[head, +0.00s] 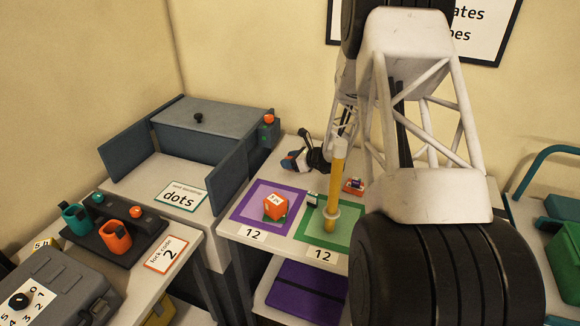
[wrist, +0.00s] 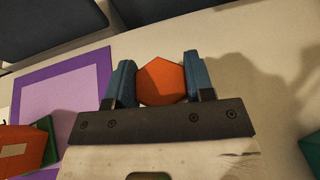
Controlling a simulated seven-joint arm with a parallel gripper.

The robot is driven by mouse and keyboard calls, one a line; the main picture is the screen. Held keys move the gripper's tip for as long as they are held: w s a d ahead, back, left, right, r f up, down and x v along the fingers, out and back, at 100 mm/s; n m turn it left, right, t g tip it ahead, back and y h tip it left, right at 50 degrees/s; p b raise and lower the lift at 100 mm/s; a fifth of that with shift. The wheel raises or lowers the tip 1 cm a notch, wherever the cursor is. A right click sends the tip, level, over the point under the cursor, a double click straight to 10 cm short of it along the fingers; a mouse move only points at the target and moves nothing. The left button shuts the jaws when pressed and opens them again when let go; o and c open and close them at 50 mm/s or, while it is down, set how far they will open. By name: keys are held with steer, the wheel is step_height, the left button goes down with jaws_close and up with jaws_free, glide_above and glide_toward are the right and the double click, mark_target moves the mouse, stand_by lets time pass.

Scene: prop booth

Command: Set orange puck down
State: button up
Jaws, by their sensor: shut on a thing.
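The orange puck (wrist: 162,80) is six-sided in the wrist view and sits between the blue fingers of my gripper (wrist: 160,82). The fingers are shut on its left and right sides. In the head view my gripper (head: 294,161) is behind the purple-bordered mat, over the back of the white table, with the puck mostly hidden. Bare table shows around the puck in the wrist view, but I cannot tell whether it touches the surface. The purple mat (head: 246,212) lies to the left in the wrist view (wrist: 32,84).
An orange block (head: 275,207) with green under it stands on the purple mat. A yellow post (head: 336,185) with a pale ring rises from the green mat (head: 303,231). A small red-and-blue item (head: 353,187) is behind it. A grey booth (head: 210,128) stands left.

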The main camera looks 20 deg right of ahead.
steer(key=shift+f, duration=1.3)
steer(key=shift+f, duration=0.1)
steer(key=o, duration=0.9)
steer(key=shift+o, duration=0.2)
steer(key=shift+s+d+r, duration=0.4)
steer(key=shift+s, duration=0.05)
steer(key=v, duration=1)
steer(key=shift+s+d, duration=0.25)
